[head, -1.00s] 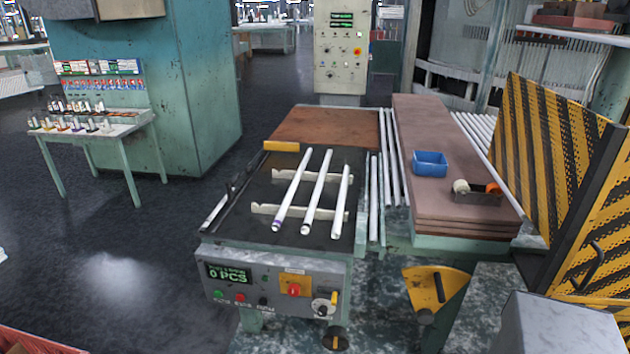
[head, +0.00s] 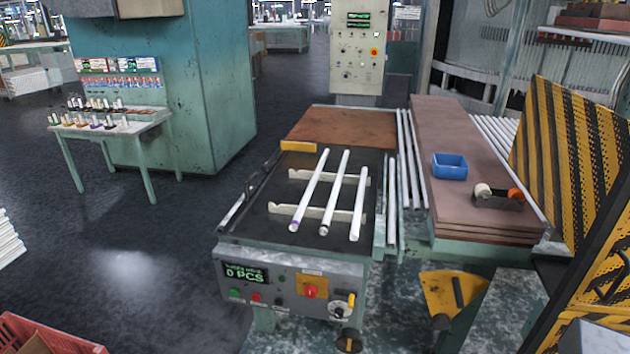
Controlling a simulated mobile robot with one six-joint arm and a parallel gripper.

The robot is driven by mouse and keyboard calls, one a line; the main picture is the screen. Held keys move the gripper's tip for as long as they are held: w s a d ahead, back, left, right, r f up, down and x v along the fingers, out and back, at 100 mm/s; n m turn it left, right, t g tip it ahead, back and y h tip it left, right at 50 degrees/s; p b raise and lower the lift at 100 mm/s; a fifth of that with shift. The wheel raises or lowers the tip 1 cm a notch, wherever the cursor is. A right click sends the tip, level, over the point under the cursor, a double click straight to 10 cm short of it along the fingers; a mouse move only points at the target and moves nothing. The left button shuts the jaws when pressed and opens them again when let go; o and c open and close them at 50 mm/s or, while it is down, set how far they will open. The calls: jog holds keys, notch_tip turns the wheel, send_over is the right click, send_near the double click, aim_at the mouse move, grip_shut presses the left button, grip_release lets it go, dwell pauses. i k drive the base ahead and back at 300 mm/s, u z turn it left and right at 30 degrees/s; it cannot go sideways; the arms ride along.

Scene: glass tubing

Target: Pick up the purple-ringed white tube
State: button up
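Three white tubes lie side by side on two pale notched rests (head: 330,175) on the machine's dark bed (head: 270,217). The left tube (head: 311,187) has a small purple ring near its front end; this is the purple-ringed white tube. The middle tube (head: 335,190) and the right tube (head: 359,203) show no purple ring that I can make out. The purple-ringed tube's front end points toward the control panel. My gripper does not show in the head view.
A control panel (head: 290,288) fronts the machine. To the right, a brown stacked bench (head: 465,140) carries a blue bin (head: 450,166) and a tape dispenser (head: 499,197). A striped yellow-black barrier (head: 565,170) stands at the right. Open floor (head: 130,240) lies left; a red crate (head: 45,338) is lower left.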

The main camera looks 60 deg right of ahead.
aim_at(293, 226)
jog(key=u, duration=0.05)
jog(key=i, duration=1)
jog(key=z, duration=0.05)
